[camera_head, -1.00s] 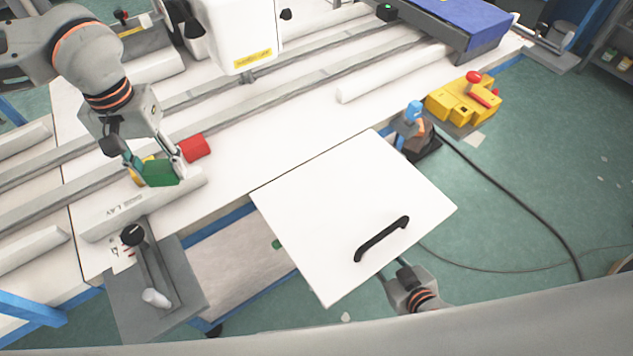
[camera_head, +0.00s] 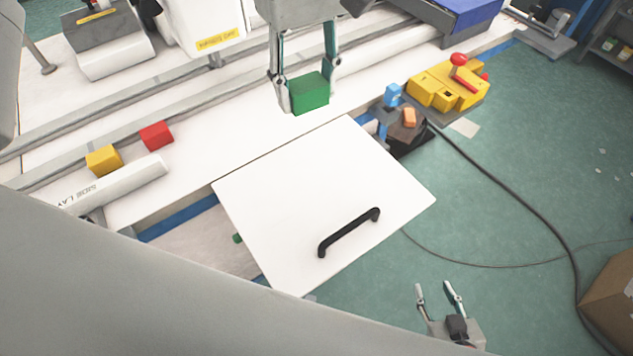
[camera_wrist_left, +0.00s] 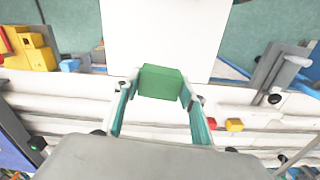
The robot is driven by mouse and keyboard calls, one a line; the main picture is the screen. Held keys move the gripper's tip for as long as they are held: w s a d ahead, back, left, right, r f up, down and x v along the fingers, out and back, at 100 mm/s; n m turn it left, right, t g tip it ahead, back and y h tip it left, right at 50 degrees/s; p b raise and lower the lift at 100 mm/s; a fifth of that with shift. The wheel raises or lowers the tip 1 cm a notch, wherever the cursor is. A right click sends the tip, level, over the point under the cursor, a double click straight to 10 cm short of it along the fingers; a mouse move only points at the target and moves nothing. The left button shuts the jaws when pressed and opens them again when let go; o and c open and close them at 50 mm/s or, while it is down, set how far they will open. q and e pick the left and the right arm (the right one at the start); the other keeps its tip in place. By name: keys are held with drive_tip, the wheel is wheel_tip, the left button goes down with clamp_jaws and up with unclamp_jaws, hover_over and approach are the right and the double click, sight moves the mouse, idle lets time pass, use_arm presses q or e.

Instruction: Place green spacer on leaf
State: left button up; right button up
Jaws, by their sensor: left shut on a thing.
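The green spacer (camera_head: 309,92) is a small block held between the fingers of my left gripper (camera_head: 307,98), in the air above the machine's front edge, just behind the leaf. The left wrist view shows the spacer (camera_wrist_left: 160,81) between the fingertips of the left gripper (camera_wrist_left: 158,90), with the white leaf (camera_wrist_left: 150,40) beyond it. The leaf (camera_head: 300,205) is a flat white panel with a black handle (camera_head: 349,233). My right gripper (camera_head: 440,296) is low in the picture, over the floor, with its fingers apart and nothing between them.
A red block (camera_head: 156,135) and a yellow block (camera_head: 104,160) sit on the machine at left. A yellow box with a red knob (camera_head: 447,84) and a dark device with blue and orange parts (camera_head: 402,122) stand beyond the leaf's right corner. The leaf's surface is clear except for the handle.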

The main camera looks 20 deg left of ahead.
sight(313, 181)
use_arm(q)
drive_tip(key=shift+s+d+r+n, duration=0.5)
drive_tip(key=shift+s+n, duration=0.1)
wheel_tip(313, 181, down, 20)
drive_tip(key=shift+r+b, duration=0.2)
drive_tip(key=shift+b, duration=0.4)
drive_tip(key=shift+d, duration=0.1)
drive_tip(key=shift+f, duration=0.15)
drive_tip(key=o, duration=1.2)
drive_tip(key=shift+c, duration=0.2)
wheel_tip(313, 181, up, 12)
drive_tip(key=shift+r, duration=0.2)
